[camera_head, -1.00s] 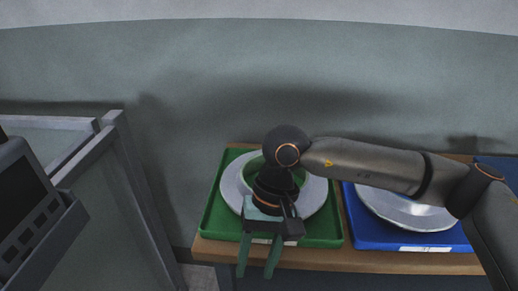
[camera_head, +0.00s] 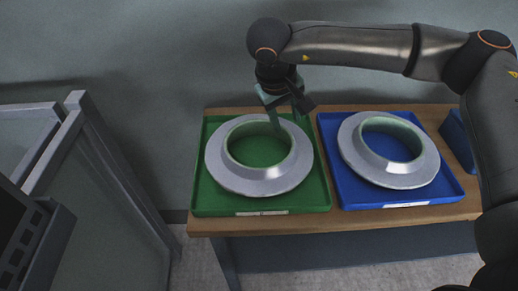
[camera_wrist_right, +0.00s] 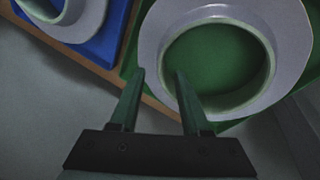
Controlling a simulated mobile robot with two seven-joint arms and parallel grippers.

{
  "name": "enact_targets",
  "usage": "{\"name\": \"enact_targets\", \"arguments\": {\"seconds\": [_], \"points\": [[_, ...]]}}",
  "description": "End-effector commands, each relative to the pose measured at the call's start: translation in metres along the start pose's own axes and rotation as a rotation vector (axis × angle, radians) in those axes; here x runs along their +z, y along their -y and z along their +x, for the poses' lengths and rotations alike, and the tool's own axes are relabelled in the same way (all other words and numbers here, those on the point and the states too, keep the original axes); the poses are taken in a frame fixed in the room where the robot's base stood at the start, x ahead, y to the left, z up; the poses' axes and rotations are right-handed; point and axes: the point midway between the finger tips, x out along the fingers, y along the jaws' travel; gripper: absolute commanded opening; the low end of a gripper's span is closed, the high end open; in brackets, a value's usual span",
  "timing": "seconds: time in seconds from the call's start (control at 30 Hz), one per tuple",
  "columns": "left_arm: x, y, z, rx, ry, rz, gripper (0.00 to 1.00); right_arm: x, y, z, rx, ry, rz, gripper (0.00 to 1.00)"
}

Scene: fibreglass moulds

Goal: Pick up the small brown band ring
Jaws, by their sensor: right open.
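I see no small brown band ring in any view. A pale grey flanged ring mould (camera_head: 235,178) lies in the green tray (camera_head: 321,203), and a similar grey ring (camera_head: 376,170) lies in the blue tray (camera_head: 341,195). My right gripper (camera_head: 274,122) points down at the back rim of the ring in the green tray. In the right wrist view my right gripper (camera_wrist_right: 160,73) is open, its jaws apart and nothing between them. One finger overlaps the edge of that ring (camera_wrist_right: 292,50); I cannot tell whether they touch. My left gripper is not in view.
Both trays stand on a wooden-topped table (camera_head: 262,226) against a grey-green wall. A blue object (camera_head: 457,137) stands at the table's right end. A grey metal frame (camera_head: 115,160) stands to the left, with a gap of floor between it and the table.

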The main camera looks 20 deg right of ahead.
Motion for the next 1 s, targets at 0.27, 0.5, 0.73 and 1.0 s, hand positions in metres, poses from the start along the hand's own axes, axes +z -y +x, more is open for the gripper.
{"name": "enact_targets", "arguments": {"seconds": [0.27,0.5,0.73,1.0], "points": [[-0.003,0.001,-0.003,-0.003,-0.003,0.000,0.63,-0.001,0.001,0.035,0.000,0.004,0.001,0.47],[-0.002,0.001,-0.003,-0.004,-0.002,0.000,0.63,-0.001,0.001,0.054,0.000,0.001,0.001,0.47],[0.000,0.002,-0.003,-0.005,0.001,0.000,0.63,-0.001,0.002,0.054,-0.001,0.001,0.001,0.40],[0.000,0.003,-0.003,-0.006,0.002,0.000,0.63,-0.001,0.002,0.053,-0.001,0.001,0.001,0.10]]}}
